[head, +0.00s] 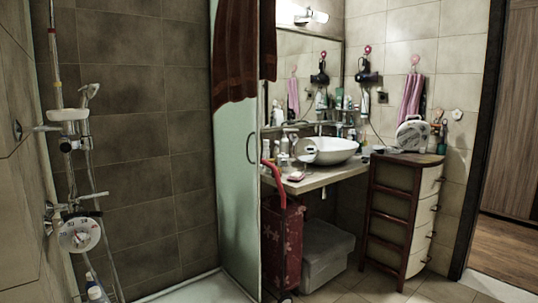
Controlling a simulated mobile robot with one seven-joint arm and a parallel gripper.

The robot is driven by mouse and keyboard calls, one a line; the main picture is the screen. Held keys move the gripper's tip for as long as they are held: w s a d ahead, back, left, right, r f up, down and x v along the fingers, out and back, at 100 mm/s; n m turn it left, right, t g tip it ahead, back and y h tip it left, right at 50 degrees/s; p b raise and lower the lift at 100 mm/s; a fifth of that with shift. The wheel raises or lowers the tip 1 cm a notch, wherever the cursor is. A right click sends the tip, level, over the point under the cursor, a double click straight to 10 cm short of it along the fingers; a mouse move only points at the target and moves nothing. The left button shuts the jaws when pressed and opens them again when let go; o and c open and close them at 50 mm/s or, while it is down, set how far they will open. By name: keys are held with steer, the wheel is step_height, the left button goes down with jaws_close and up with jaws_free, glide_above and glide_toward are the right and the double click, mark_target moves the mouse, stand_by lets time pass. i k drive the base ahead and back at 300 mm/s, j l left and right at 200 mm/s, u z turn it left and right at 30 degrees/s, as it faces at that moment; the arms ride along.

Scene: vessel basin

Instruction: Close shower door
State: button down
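The shower door (237,190) is a tall panel of pale frosted glass left of the picture's middle. A slim curved handle (249,149) sits near its right edge. A dark red-brown towel (235,50) hangs over its top. The shower interior shows uncovered to the left of the panel, with dark tiled walls (140,130) and a white tray (195,290) at the bottom. The door's hinges cannot be made out. My gripper is not in view.
At left are a shower rail with hand shower (89,92), a round dial (80,234) and bottles (96,292). Tiled floor (365,288) is clear at front right.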

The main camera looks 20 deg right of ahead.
mark_target(238, 137)
steer(key=i+l+z, duration=0.1)
steer(key=i+l, duration=0.75)
steer(key=l, duration=0.35)
steer(key=i+l, duration=0.9)
steer(key=l, duration=0.2)
steer(key=i+l+z, duration=0.15)
steer(key=i+l, duration=0.8)
steer(key=l, duration=0.15)
